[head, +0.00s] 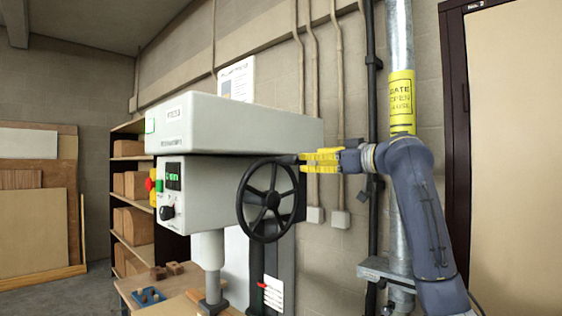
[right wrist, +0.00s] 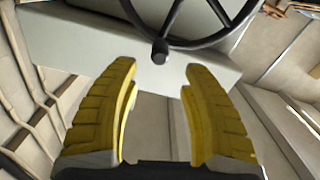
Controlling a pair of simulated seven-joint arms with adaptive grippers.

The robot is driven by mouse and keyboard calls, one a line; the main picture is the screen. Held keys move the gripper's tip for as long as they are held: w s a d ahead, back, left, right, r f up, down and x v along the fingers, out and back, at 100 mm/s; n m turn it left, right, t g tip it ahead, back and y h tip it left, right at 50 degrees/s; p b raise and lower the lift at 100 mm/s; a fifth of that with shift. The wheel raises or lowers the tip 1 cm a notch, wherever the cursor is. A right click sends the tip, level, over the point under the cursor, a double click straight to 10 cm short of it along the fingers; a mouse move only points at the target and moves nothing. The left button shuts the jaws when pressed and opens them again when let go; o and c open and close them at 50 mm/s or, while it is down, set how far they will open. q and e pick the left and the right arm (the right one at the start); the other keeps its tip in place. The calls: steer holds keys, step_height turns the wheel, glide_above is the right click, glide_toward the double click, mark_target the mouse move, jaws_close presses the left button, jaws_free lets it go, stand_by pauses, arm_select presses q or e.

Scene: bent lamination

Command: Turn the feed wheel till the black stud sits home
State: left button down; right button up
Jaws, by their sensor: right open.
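The black feed wheel (head: 268,199) is mounted on the right side of the grey press head (head: 235,125). A dark handle knob (head: 287,160) stands out from the upper right of its rim. My right gripper (head: 304,160), with yellow fingers, is open beside that knob. In the right wrist view, the knob (right wrist: 160,51) lies just beyond and between the open fingertips (right wrist: 160,67), with visible gaps on both sides. A grey ram (head: 209,250) hangs below the head with a dark piece (head: 211,289) at its lower end. I cannot pick out the black stud for sure. My left gripper is out of view.
The control panel (head: 172,188) has a green display too small to read surely. A blue tray (head: 149,297) and wooden blocks (head: 168,269) lie on the bench below. A pipe (head: 399,45) and conduits run along the wall behind my right arm. Shelves with boxes (head: 135,185) stand left.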

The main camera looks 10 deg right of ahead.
mark_target(281, 159)
steer(key=x, duration=1.2)
steer(key=shift+c, duration=0.6)
jaws_close()
